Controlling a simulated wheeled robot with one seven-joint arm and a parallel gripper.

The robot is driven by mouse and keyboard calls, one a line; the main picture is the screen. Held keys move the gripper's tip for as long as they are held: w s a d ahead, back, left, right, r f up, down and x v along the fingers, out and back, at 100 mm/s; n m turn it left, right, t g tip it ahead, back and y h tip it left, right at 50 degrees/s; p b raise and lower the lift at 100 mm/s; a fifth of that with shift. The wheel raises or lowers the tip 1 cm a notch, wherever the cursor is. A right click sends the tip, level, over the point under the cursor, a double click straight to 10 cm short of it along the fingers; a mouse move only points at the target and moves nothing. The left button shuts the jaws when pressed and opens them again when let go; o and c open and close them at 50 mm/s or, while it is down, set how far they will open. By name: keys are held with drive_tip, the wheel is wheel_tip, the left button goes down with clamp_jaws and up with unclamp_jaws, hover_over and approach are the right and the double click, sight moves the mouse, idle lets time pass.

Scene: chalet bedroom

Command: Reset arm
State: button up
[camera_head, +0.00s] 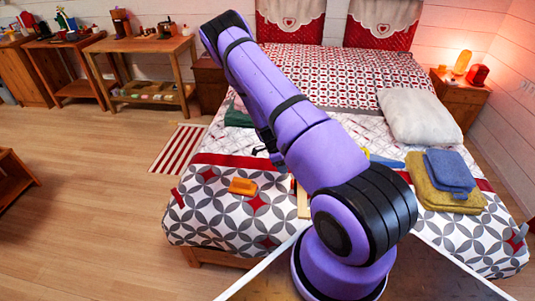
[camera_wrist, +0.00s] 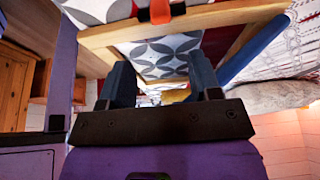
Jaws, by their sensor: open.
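My gripper (camera_wrist: 160,82) shows in the wrist view with its two dark fingers well apart and nothing between them. In the head view my purple arm reaches up and left over the bed (camera_head: 270,235), and most of my gripper is hidden behind it. In the wrist view a wooden frame (camera_wrist: 105,37) with patterned fabric showing through it lies beyond the fingers. Part of a wooden piece (camera_head: 303,203) also shows beside the arm in the head view.
An orange object (camera_head: 242,186) lies on the bed's front left. Folded yellow (camera_head: 440,196) and blue towels (camera_head: 450,171) and a white pillow (camera_head: 419,116) are on the right. A green item (camera_head: 238,115) lies behind the arm.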

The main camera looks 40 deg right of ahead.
drive_tip(key=w+a+r+n+t+y, duration=0.1)
drive_tip(key=w+a+r+n, duration=0.15)
drive_tip(key=r, duration=0.65)
drive_tip(key=w+a+r+n+t, duration=0.1)
drive_tip(key=w+a+r+n, duration=0.2)
drive_tip(key=r, duration=0.5)
drive_tip(key=s+a+r+n+t+y, duration=0.1)
drive_tip(key=s+a+r+n, duration=0.15)
drive_tip(key=a+r, duration=0.45)
drive_tip(key=s+a+r+n+t, duration=0.1)
drive_tip(key=s+a+r+n, duration=0.15)
drive_tip(key=r, duration=0.85)
drive_tip(key=s+a+r+n+t+y, duration=0.15)
drive_tip(key=a+r+n, duration=0.25)
drive_tip(key=r, duration=0.5)
drive_tip(key=s+a+r+n+t, duration=0.1)
drive_tip(key=s+a+r+n, duration=0.2)
drive_tip(key=s, duration=0.4)
drive_tip(key=s+a+r+n+t, duration=0.1)
drive_tip(key=s+a+r+n, duration=0.2)
drive_tip(key=s+r+n, duration=0.2)
drive_tip(key=s+a+r+n+t, duration=0.1)
drive_tip(key=s+a+r+n, duration=0.3)
drive_tip(key=s, duration=0.7)
drive_tip(key=shift+s+r+n, duration=0.2)
drive_tip(key=shift+r+n, duration=0.15)
drive_tip(key=shift+h, duration=0.25)
